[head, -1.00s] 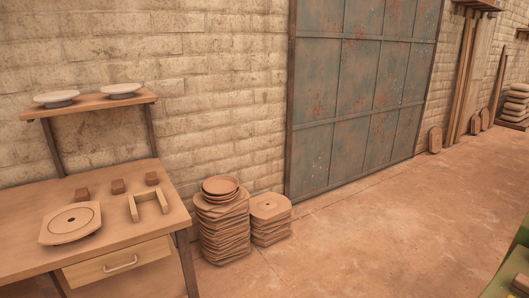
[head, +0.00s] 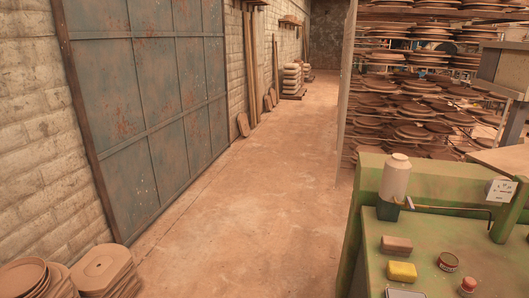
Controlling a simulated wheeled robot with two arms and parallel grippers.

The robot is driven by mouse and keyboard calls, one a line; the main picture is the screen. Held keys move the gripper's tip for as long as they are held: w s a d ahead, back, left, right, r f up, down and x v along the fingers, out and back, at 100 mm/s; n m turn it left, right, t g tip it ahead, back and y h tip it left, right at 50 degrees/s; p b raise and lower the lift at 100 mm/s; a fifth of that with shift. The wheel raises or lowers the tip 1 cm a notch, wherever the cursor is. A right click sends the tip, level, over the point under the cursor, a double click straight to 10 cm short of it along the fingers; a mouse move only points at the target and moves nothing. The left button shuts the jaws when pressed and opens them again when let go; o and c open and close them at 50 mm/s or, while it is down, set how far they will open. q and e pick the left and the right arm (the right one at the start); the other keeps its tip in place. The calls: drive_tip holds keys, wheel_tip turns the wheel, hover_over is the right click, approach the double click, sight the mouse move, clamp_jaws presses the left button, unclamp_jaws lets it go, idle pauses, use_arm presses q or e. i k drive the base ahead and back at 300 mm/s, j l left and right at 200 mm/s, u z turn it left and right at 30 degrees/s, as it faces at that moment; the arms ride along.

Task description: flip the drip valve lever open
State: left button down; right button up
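I cannot make out the drip valve lever for certain. A green machine bench (head: 429,233) stands at the lower right. A white bottle (head: 396,178) stands upright in a dark holder (head: 388,210) at its back left. A thin brass-coloured pipe (head: 450,208) runs right from near the bottle towards a green post (head: 507,212). It may belong to the drip fitting, but it is too small to tell. Neither of my grippers is in view.
On the bench lie a brown block (head: 396,245), a yellow sponge-like block (head: 401,272), a small round tin (head: 448,262) and a red-capped jar (head: 467,285). Racks of clay discs (head: 410,110) stand behind. Stacked plates (head: 104,268) sit lower left. The floor (head: 240,215) between is clear.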

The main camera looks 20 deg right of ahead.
sight(411, 203)
drive_tip(key=i+j+z, duration=0.15)
drive_tip(key=z, duration=0.35)
drive_tip(key=i+j+z, duration=0.55)
drive_tip(key=z, duration=0.4)
drive_tip(key=j+z, duration=0.5)
drive_tip(key=i+j+z, duration=0.1)
drive_tip(key=j+z, duration=0.4)
drive_tip(key=i+j+z, duration=0.2)
drive_tip(key=i+j, duration=0.25)
drive_tip(key=i, duration=0.05)
